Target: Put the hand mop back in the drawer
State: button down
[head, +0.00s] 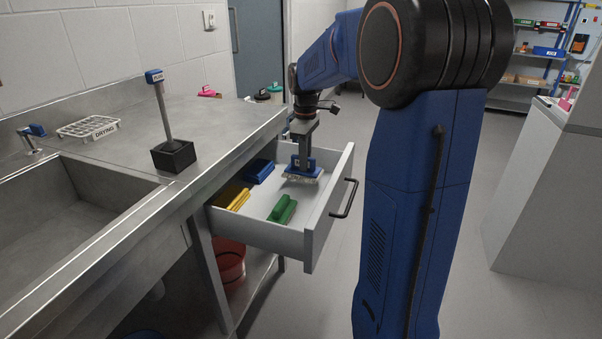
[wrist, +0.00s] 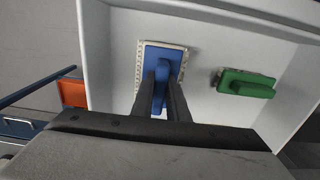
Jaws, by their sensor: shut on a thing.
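The hand mop (head: 301,174) has a blue back with a handle and a pale fringed pad. It is inside the open drawer (head: 268,237), toward the far end, on or just above the drawer floor; I cannot tell which. My gripper (head: 304,160) points down into the drawer and is shut on the mop's blue handle. In the wrist view the mop (wrist: 164,62) lies between the dark fingers (wrist: 161,88), with its fringe showing around the blue back.
A green brush (head: 282,210), a yellow one (head: 238,199) and a blue one (head: 260,171) lie in the drawer. The steel counter (head: 215,120) carries a post in a black block (head: 174,155) and a drying rack (head: 88,127). A red bucket (head: 230,266) stands below.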

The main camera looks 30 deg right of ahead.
jog(key=shift+f, duration=1.95)
jog(key=shift+f, duration=0.15)
jog(key=c, duration=1.7)
grip_release()
notch_tip(320, 180, up, 12)
jog(key=shift+r, duration=0.15)
jog(key=shift+s, duration=0.15)
